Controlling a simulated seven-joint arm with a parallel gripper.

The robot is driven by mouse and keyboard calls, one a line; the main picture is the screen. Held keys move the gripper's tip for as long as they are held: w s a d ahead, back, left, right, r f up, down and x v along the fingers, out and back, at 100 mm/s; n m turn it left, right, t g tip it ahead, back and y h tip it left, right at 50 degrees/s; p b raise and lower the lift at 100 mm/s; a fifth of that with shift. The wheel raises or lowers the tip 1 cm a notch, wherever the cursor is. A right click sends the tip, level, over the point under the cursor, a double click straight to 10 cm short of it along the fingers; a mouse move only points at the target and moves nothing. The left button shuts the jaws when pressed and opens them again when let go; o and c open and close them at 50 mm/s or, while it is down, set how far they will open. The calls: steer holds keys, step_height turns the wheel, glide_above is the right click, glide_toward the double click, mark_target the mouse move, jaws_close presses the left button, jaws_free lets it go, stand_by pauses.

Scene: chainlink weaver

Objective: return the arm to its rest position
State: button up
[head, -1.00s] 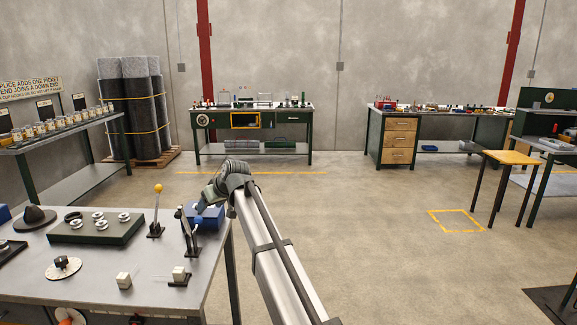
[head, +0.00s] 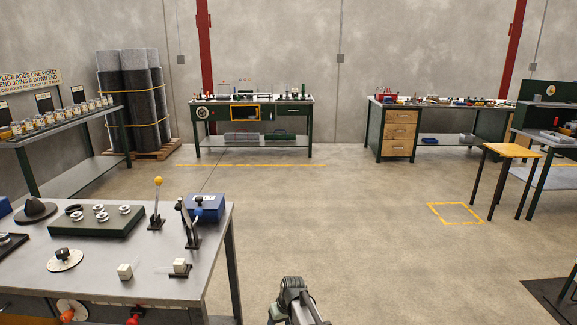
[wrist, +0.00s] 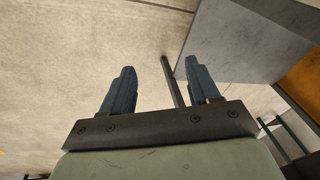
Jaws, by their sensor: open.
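My gripper (wrist: 157,82) shows in the wrist view with its two blue-grey fingers apart and nothing between them. Pale concrete floor, a dark table leg and a grey panel lie beyond the fingers. In the head view only part of my arm (head: 293,300) shows, low at the bottom middle, over open floor and right of the near metal table (head: 205,262). The fingers cannot be made out in the head view.
The near table holds a green tray (head: 82,232), a yellow-knobbed lever (head: 157,205), a black upright clamp (head: 188,225), a blue box (head: 209,208) and small white blocks. A yellow-topped stand (head: 511,151) is at right. The middle floor is clear.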

steer(key=s+d+f+m+g+h, duration=0.1)
steer(key=s+d+f, duration=0.3)
steer(key=s+f, duration=0.3)
steer(key=s+d+f+m+g, duration=0.1)
steer(key=s+d+f, duration=0.35)
steer(key=s, duration=0.35)
steer(key=s+d+f+m+g+h, duration=0.1)
steer(key=s+d+f+g, duration=0.1)
steer(key=s+d+f, duration=0.45)
steer(key=s+d+f+g, duration=0.2)
steer(key=s, duration=1.1)
steer(key=s+d+f+m+g, duration=0.1)
steer(key=s+d, duration=0.2)
steer(key=s, duration=1)
steer(key=shift+f+m+g, duration=0.3)
steer(key=shift+f+g, duration=0.1)
